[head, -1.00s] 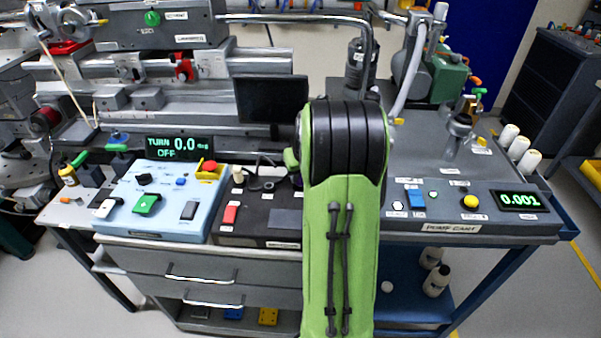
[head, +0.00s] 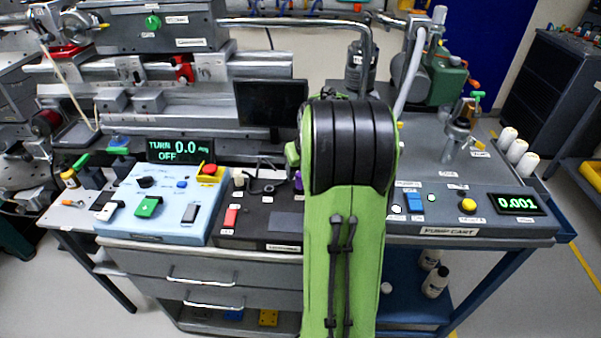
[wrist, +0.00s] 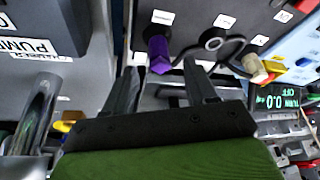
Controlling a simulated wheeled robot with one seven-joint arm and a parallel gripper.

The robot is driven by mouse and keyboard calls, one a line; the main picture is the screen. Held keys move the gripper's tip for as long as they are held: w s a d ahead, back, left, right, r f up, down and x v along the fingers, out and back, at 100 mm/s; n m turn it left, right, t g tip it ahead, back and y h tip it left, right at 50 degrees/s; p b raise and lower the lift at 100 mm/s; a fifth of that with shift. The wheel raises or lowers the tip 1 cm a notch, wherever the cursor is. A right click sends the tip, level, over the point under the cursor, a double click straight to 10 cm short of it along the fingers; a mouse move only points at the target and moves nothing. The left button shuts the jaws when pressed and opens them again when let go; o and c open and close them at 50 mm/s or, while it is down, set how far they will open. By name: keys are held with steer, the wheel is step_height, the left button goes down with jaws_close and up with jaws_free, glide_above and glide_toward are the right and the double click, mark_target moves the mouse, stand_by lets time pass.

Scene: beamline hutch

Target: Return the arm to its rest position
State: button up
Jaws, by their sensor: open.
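My green and black arm (head: 345,230) stands upright in the middle of the head view and hides what is behind it. My gripper is hidden behind it there. In the wrist view my gripper (wrist: 162,82) shows two dark fingers spread apart, with nothing held between them. A purple knob (wrist: 159,54) on a dark panel lies just beyond the gap between the fingertips. I cannot tell how far it is from them.
A light blue control box (head: 165,205) stands left of my arm, with a display reading 0.0 and OFF (head: 180,150) behind it. The pump cart (head: 470,215), its display at 0.001, is on the right. A black monitor (head: 270,102) and a bent metal pipe (head: 366,35) stand close behind.

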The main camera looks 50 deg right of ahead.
steer(key=p+v, duration=0.3)
steer(key=v, duration=0.8)
steer(key=shift+s+r, duration=0.15)
steer(key=shift+s, duration=0.05)
steer(key=shift+a, duration=0.1)
steer(key=s+a+r+n+t+y+p, duration=0.1)
steer(key=s+a+r+n+p, duration=0.3)
steer(key=a, duration=0.6)
steer(key=a+r+m+p, duration=0.15)
steer(key=a+r, duration=0.35)
steer(key=a, duration=0.5)
steer(key=s+a+n+y+p, duration=0.1)
steer(key=s+a+n+p, duration=0.2)
steer(key=s+a, duration=0.5)
steer(key=shift+s+r+t, duration=0.25)
steer(key=shift+s+t, duration=0.05)
steer(key=shift+s, duration=0.2)
